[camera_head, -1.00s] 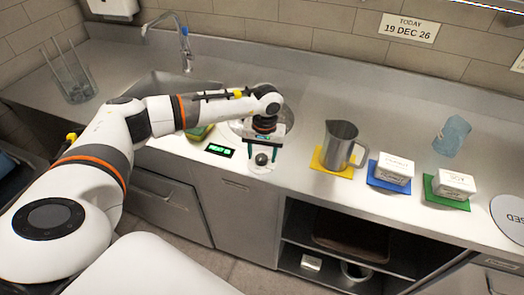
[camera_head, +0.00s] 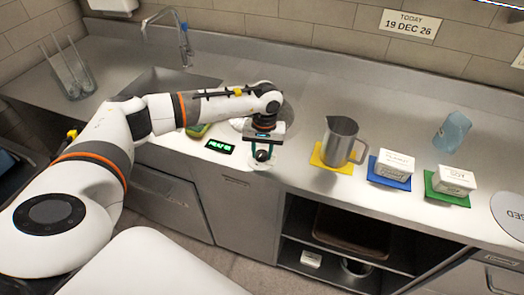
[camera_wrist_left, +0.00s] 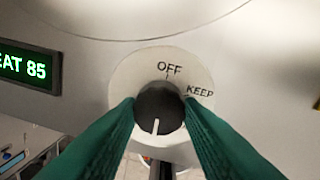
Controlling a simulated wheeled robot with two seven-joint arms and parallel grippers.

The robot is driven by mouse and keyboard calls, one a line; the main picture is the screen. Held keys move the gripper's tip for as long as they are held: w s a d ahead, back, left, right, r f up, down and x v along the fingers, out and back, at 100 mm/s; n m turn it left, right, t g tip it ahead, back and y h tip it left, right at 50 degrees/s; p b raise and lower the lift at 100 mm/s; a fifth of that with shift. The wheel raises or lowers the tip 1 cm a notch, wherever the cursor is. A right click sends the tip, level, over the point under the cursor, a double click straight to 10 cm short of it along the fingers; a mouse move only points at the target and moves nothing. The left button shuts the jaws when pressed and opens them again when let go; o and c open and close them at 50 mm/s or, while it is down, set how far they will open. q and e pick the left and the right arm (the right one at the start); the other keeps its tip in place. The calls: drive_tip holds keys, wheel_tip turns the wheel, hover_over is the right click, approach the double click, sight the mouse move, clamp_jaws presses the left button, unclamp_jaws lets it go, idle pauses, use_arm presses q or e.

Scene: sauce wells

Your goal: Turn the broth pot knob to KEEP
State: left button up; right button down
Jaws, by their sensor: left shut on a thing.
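The black pot knob (camera_wrist_left: 160,108) sits on a white round dial plate (camera_wrist_left: 124,82) with OFF at the top and KEEP at the upper right. Its white pointer line points down, toward the near side, away from both readable labels. My left gripper (camera_wrist_left: 160,112) has its green fingers on either side of the knob and is shut on it. In the head view, the left gripper (camera_head: 262,148) is low over the dial at the counter's front. A green-lit display reads "EAT 85" (camera_wrist_left: 27,67), its left end cut off. The dial's lower part is partly hidden by the fingers.
Right of the gripper, a steel jug (camera_head: 341,140) stands on a yellow mat (camera_head: 317,157). White containers stand on a blue mat (camera_head: 374,177) and a green mat (camera_head: 432,190), with a bluish cup (camera_head: 453,131) behind. The sink (camera_head: 150,85) is at the left.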

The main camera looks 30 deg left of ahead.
use_arm(q)
drive_tip(key=n+b, duration=0.2)
drive_tip(key=shift+w+f+n, duration=0.1)
drive_tip(key=shift+n, duration=0.3)
drive_tip(key=n+b, duration=0.1)
drive_tip(key=n, duration=0.1)
drive_tip(key=shift+n, duration=0.4)
drive_tip(key=n+b, duration=0.2)
drive_tip(key=n, duration=0.1)
drive_tip(key=shift+w+n, duration=0.1)
drive_tip(key=shift+n, duration=0.2)
drive_tip(key=n+b, duration=0.1)
drive_tip(key=n, duration=0.2)
drive_tip(key=shift+a+n+h, duration=0.1)
drive_tip(key=shift+n+h, duration=0.2)
drive_tip(key=n, duration=0.2)
drive_tip(key=n+b, duration=0.1)
drive_tip(key=n, duration=0.2)
drive_tip(key=shift+w+r, duration=0.1)
drive_tip(key=shift+r, duration=0.1)
drive_tip(key=n+b, duration=0.1)
drive_tip(key=n, duration=0.4)
drive_tip(key=shift+a+h, duration=0.1)
drive_tip(key=shift+h, duration=0.2)
drive_tip(key=shift+n, duration=0.3)
drive_tip(key=o, duration=1)
drive_tip(key=shift+c, duration=0.2)
